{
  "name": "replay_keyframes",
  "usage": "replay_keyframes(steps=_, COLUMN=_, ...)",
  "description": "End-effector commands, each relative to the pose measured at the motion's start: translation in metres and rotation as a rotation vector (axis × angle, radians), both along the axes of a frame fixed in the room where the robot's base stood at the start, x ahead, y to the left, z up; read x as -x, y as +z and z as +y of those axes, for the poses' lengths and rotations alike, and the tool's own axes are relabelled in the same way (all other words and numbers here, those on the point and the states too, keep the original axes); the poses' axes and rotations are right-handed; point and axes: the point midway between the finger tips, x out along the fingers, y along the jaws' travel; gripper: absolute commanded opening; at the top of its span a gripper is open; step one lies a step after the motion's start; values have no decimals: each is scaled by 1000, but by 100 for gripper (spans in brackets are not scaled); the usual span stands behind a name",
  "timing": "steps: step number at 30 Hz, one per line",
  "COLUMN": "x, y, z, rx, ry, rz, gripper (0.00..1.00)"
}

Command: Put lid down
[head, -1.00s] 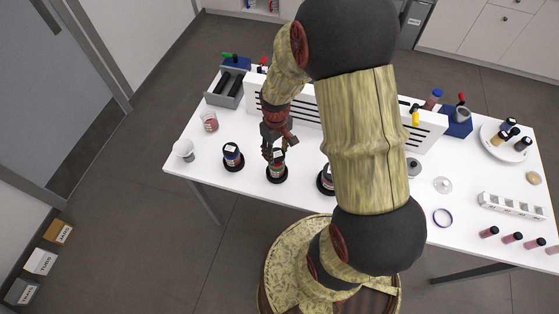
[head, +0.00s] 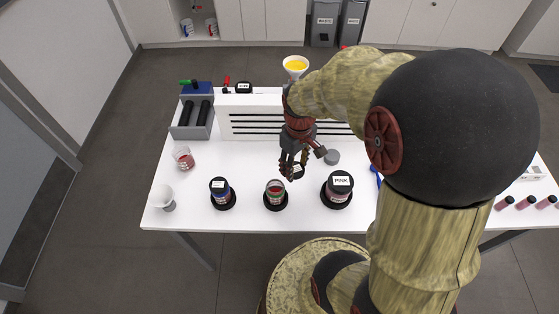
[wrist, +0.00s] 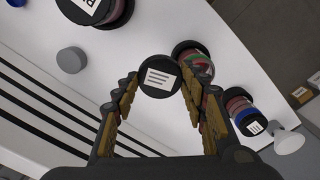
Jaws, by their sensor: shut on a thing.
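My gripper (head: 293,165) is shut on a round black lid (head: 298,172) with a white label, held above the white table (head: 240,160). The lid also shows in the wrist view (wrist: 160,77), between the fingertips with its label facing the camera. In the wrist view this jar (wrist: 196,60) is partly hidden behind the right finger.
A blue-banded jar (head: 222,190) stands left of the open jar, and a larger jar labelled PINK (head: 340,187) stands right. A grey disc (head: 332,157) lies right of my gripper. A slotted white rack (head: 250,118) stands behind. A white cup (head: 162,197) is at the left.

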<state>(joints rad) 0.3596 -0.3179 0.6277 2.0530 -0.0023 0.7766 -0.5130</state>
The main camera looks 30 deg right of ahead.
Motion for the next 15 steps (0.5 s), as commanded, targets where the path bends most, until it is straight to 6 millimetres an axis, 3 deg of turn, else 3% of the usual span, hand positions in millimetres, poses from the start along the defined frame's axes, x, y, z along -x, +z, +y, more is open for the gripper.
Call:
replay_keyframes(steps=11, x=-81, y=-39, z=-10, rx=-1, ry=3, rz=3, gripper=0)
replay_keyframes(steps=15, x=-101, y=-65, z=-12, rx=-1, ry=2, rz=4, gripper=0)
